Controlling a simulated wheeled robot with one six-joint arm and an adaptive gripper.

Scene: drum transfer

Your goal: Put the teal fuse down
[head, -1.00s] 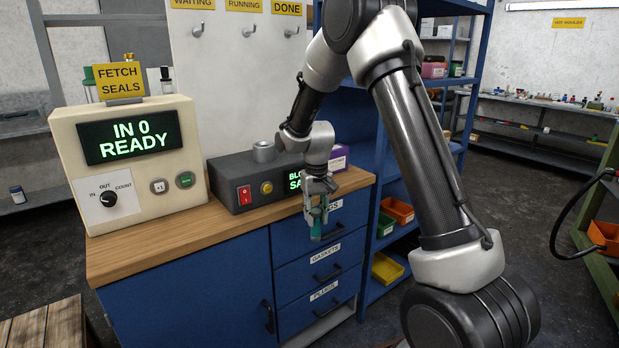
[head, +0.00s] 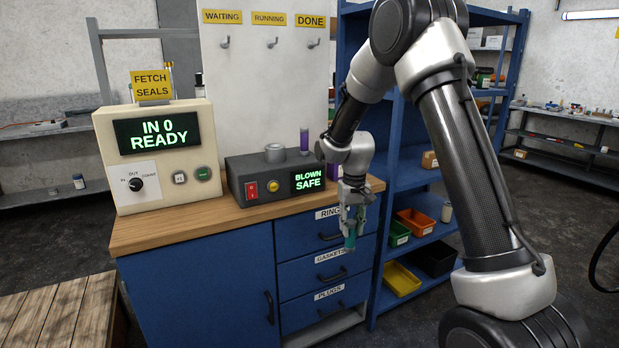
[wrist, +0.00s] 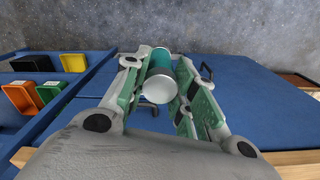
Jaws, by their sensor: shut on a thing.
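The teal fuse (head: 350,240) is a small teal cylinder with a pale metal end cap. My gripper (head: 352,226) is shut on it and holds it in front of the cabinet's drawers, off the worktop's front right corner. In the wrist view the fuse (wrist: 161,80) sits between the green-padded fingers, its metal cap towards the camera. The dark fuse box (head: 272,178) stands on the worktop and its screen reads "BLOWN SAFE". A grey round socket (head: 275,153) is on its top.
The wooden worktop (head: 160,234) has a bare strip along its front. A beige counter box (head: 157,155) reads "IN 0 READY". A purple cylinder (head: 304,142) stands behind the fuse box. A blue shelf with coloured bins (head: 416,222) is to the right. A wooden slatted surface (head: 65,318) is at lower left.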

